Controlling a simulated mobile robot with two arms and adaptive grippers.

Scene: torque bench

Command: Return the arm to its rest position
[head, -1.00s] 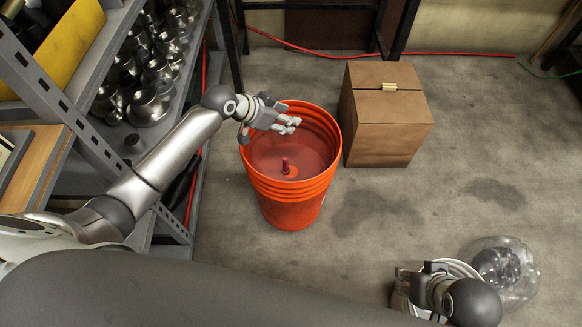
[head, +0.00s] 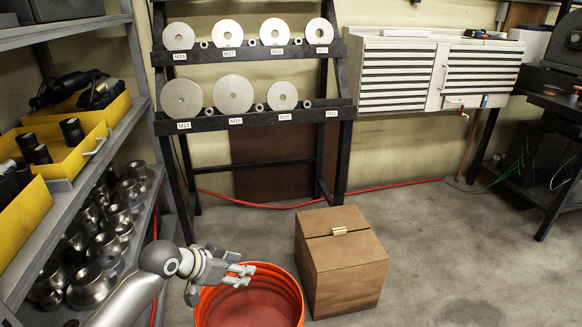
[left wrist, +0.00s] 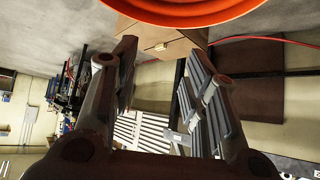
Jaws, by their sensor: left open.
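My left arm comes in from the lower left in the head view. Its left gripper (head: 218,285) is open, with nothing seen between the fingers, at the upper left rim of the orange bucket (head: 285,290). I cannot tell whether it touches the rim. In the left wrist view the open fingers (left wrist: 156,62) stand wide apart, and the bucket's orange rim (left wrist: 190,17) crosses the top. The lower part of the bucket is cut off in the head view. My right gripper is not in view.
A grey shelf (head: 85,165) with yellow bins and metal parts is close on the left. A black rack (head: 255,120) with metal discs stands behind. The floor (head: 450,260) at right is clear.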

